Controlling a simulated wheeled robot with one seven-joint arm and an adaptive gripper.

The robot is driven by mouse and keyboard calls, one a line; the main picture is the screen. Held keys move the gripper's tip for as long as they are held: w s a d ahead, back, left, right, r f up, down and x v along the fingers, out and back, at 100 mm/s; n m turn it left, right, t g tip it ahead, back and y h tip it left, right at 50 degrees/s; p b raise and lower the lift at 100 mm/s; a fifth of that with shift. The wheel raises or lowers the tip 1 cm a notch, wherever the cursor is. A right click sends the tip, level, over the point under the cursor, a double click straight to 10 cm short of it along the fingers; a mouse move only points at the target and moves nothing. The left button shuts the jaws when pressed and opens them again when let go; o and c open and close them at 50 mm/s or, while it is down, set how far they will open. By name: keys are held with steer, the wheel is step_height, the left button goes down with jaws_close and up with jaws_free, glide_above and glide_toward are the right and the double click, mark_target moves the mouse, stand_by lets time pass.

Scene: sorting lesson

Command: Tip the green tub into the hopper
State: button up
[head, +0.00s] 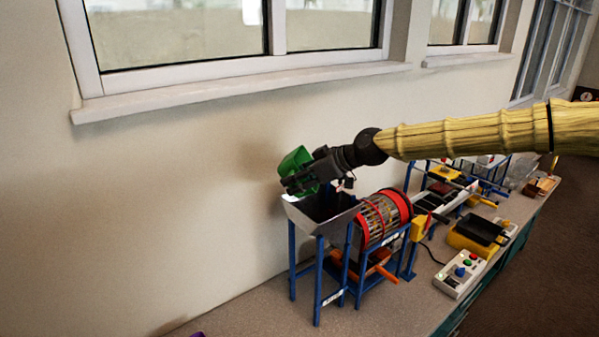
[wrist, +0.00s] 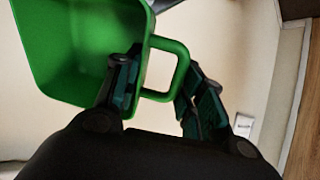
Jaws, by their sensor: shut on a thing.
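The green tub (head: 297,164) is tilted above the hopper (head: 322,214), a grey metal funnel on blue legs. In the wrist view the tub (wrist: 70,50) shows its open inside, which looks empty where visible, and a loop handle. My gripper (head: 312,180) is shut on the tub; its fingers (wrist: 160,90) are on either side of the handle. The hopper's inside is dark and partly hidden, so I cannot tell what is in it.
A red-rimmed drum (head: 384,217) sits right of the hopper on the same blue frame. A control box with coloured buttons (head: 460,273) stands on the bench (head: 260,312). The wall and window sill (head: 240,90) are close behind. The front left bench is mostly clear.

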steer(key=shift+w+a+r+g+h+p, duration=0.1)
steer(key=shift+a+r+g+h+p, duration=0.25)
steer(key=shift+h+p, duration=0.7)
steer(key=shift+w+a+r+g+h+p, duration=0.15)
steer(key=shift+r+h+p, duration=0.35)
steer(key=shift+p, duration=1)
steer(key=h+p, duration=0.2)
steer(key=p, duration=0.1)
steer(key=shift+a+f+g+h, duration=0.15)
steer(key=shift+g+h, duration=0.1)
steer(key=shift+g, duration=0.15)
steer(key=shift+f+h, duration=0.2)
steer(key=shift+h, duration=0.1)
steer(key=shift+f+n+g+h, duration=0.1)
steer(key=shift+n+g+h, duration=0.2)
steer(key=shift+h, duration=0.75)
steer(key=shift+f+n+g+h, duration=0.1)
steer(key=shift+g+h, duration=0.3)
steer(key=shift+h, duration=0.65)
